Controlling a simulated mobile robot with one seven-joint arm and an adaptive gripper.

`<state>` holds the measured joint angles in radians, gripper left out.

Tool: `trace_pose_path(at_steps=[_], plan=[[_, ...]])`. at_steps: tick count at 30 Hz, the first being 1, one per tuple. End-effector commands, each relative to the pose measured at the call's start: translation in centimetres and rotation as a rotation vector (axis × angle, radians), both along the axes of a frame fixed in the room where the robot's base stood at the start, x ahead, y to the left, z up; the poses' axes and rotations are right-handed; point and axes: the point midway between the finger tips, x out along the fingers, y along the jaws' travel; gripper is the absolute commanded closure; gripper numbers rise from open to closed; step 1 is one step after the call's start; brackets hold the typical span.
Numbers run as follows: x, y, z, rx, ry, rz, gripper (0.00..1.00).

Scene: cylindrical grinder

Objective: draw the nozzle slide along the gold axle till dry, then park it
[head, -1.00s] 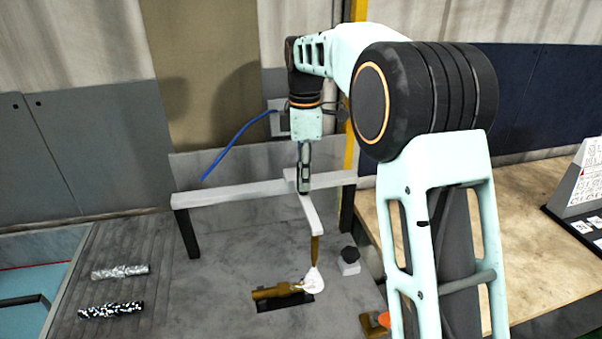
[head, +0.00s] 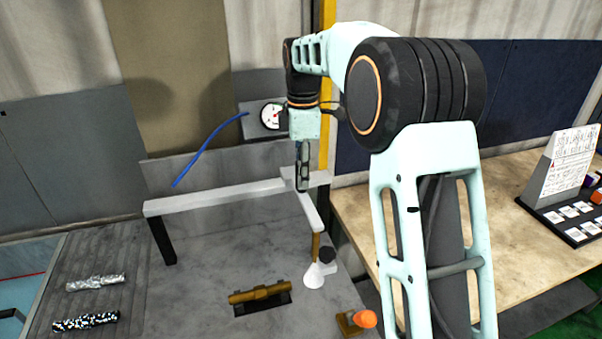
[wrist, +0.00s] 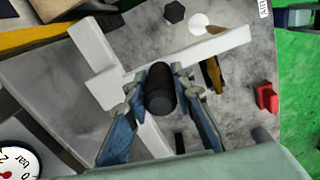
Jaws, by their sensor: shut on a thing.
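The gold axle (head: 246,297) lies in a dark cradle on the grey bench, and it also shows in the wrist view (wrist: 209,78). The nozzle slide (head: 311,212) is a white arm on a white rail, with a gold nozzle hanging from its front end. A white cone (head: 314,277) under the nozzle is to the right of the axle's right end, apart from it. I see no wet patch on the axle, but it is small here. My gripper (head: 302,188) is shut on the slide's black handle (wrist: 160,88) above the rail; the fingers hide part of it.
A black knob (head: 327,254) stands close behind the cone. An orange knob (head: 365,318) is at the bench's front right. Two speckled rods (head: 95,282) lie at the left. A gauge (head: 271,117) and blue hose (head: 210,148) are behind the rail.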

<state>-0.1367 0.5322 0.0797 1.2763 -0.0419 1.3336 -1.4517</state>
Motion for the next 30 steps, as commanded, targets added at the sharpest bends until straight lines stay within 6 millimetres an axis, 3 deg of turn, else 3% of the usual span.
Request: trace_pose_path(at_steps=[5,6,10,20,23,30], plan=[[0.0,0.0,0.0,0.000,-0.001,0.000,1.00],[0.0,0.0,0.0,0.000,-0.001,0.000,0.73],[0.0,0.0,0.0,0.000,-0.001,0.000,0.60],[0.1,0.0,0.4,0.000,-0.002,0.000,0.60],[0.1,0.0,1.5,0.001,-0.004,0.000,0.60],[0.1,0.0,6.5,0.002,-0.006,-0.001,0.60]])
